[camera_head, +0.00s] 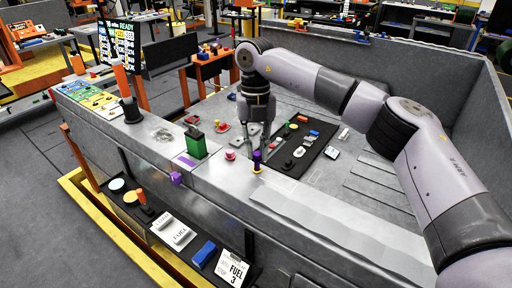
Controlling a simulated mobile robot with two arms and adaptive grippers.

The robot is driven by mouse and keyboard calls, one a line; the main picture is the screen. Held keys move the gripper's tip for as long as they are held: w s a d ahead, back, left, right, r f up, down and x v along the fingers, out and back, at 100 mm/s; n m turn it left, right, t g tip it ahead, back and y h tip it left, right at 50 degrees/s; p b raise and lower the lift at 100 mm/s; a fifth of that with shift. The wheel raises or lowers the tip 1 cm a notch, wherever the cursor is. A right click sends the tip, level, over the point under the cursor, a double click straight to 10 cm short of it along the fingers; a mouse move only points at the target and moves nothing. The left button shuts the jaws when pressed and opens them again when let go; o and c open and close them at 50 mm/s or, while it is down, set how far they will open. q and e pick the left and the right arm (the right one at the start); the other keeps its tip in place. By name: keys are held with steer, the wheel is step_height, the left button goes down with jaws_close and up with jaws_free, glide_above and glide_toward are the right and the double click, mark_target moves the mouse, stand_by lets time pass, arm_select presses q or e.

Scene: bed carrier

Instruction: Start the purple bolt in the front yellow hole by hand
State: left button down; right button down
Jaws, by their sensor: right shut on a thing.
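The purple bolt (257,157) is upright over the grey metal ledge, with its dark upper part at my right gripper's fingertips. A small yellow ring (257,170) shows at the bolt's lower end, on the ledge; this is the front yellow hole. I cannot tell whether the bolt's tip is inside it or just above. My right gripper (258,143) points down and is shut on the purple bolt. My right arm reaches in from the right over the carrier bed. My left gripper is not in view.
A green block (195,143) and a pink-red knob (230,155) stand left of the bolt. A black mat (300,152) with several small parts lies to its right. The bed's grey wall (455,80) rises behind my arm. The right part of the ledge is clear.

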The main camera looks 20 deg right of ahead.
steer(key=shift+s+f+m, duration=0.1)
steer(key=shift+f+m, duration=0.2)
steer(key=shift+m, duration=0.1)
steer(key=c, duration=1.4)
jaws_free()
steer(key=shift+c, duration=0.2)
steer(key=shift+r, duration=0.1)
steer(key=shift+r+p, duration=0.95)
steer(key=shift+r, duration=0.3)
steer(key=n, duration=0.7)
steer(key=shift+a+h, duration=0.15)
steer(key=shift+h, duration=0.25)
